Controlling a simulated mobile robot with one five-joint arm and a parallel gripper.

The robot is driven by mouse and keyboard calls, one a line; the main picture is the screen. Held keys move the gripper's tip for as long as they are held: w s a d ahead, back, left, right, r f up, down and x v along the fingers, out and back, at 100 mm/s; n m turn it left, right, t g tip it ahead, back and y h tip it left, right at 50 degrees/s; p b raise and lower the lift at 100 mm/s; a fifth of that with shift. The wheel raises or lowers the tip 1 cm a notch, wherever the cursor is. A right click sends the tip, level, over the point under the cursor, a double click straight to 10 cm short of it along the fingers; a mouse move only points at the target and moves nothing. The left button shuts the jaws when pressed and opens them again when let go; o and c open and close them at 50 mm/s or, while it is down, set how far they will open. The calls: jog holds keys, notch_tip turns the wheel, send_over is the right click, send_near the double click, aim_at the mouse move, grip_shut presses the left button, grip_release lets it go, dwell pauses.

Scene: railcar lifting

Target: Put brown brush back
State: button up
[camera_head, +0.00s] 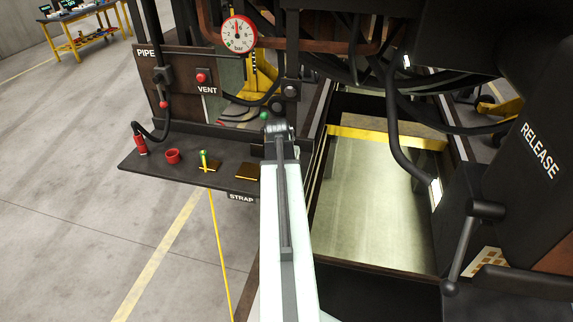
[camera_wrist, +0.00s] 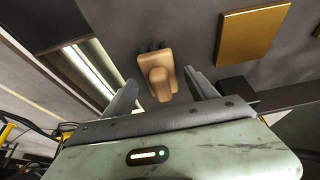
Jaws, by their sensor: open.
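A tan-brown block with dark tufts at its far end, which looks like the brown brush (camera_wrist: 157,62), shows in the wrist view against a dark grey surface (camera_wrist: 205,18). My gripper (camera_wrist: 160,79) is open, with one finger on each side of the brush's near end. Gaps show between the fingers and the brush; I cannot tell the depth between them. In the head view the end of my arm (camera_head: 278,128) is over the right end of the dark shelf (camera_head: 190,180). The brush is not visible there, and my arm covers that area.
On the shelf are a red-handled tool (camera_head: 140,145), a red ring (camera_head: 173,156), a green-topped yellow strap (camera_head: 204,158) and a gold pad (camera_head: 248,171). A gold square (camera_wrist: 253,35) lies right of the brush in the wrist view.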

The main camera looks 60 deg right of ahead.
jog(key=p+v, duration=0.3)
jog(key=v, duration=0.2)
jog(key=shift+d, duration=0.1)
jog(key=shift+f, duration=0.1)
jog(key=w+a+f+n+y, duration=0.1)
jog(key=w+a+n, duration=0.2)
jog(key=w+a, duration=0.6)
jog(key=w+a+n+y, duration=0.1)
jog(key=w+a+n, duration=0.35)
jog(key=a, duration=0.85)
jog(key=w+a+n+g+y, duration=0.1)
jog(key=a+n, duration=0.6)
jog(key=a, duration=2.6)
jog(key=shift+w+a+f+y, duration=0.15)
jog(key=shift+w+f+y, duration=0.2)
jog(key=shift+w+y, duration=0.55)
jog(key=shift+w, duration=0.15)
